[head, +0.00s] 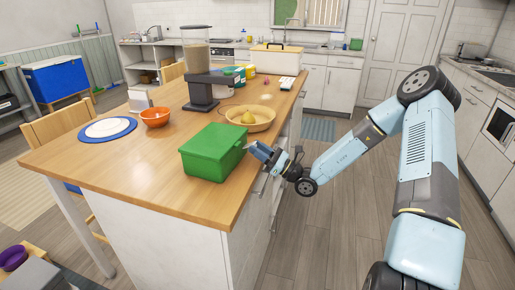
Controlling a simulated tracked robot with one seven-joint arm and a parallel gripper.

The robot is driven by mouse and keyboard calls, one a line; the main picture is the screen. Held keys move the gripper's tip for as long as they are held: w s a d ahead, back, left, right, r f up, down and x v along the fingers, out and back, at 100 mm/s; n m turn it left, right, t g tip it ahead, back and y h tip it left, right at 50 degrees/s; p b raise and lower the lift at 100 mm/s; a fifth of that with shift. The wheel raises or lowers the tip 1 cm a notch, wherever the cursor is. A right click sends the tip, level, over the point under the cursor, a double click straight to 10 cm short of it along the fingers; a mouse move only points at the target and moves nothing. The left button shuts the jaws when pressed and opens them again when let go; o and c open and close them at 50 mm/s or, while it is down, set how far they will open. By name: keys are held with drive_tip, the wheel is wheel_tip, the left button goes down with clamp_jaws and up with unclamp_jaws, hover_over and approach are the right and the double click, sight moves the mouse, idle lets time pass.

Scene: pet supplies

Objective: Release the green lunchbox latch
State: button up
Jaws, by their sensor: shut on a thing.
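The green lunchbox (210,155) sits on the wooden island top near its right edge, with its lid down. My gripper (254,150) is at the lunchbox's right side, reaching in from the right over the counter edge. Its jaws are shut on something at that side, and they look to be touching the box. The latch itself is too small and hidden by my gripper to make out.
A shallow tan bowl (262,121) with a yellow fruit stands just behind the lunchbox. A food dispenser (199,75), an orange bowl (155,117) and a blue mat with a white plate (84,138) are farther back and left. The front left of the counter is clear.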

drive_tip(key=shift+f+y, duration=0.3)
drive_tip(key=shift+y, duration=0.1)
drive_tip(key=o, duration=1.1)
drive_tip(key=shift+c, duration=0.2)
drive_tip(key=v, duration=1.3)
drive_tip(key=shift+d+f, duration=0.25)
drive_tip(key=shift+d, duration=0.05)
drive_tip(key=shift+s, duration=0.15)
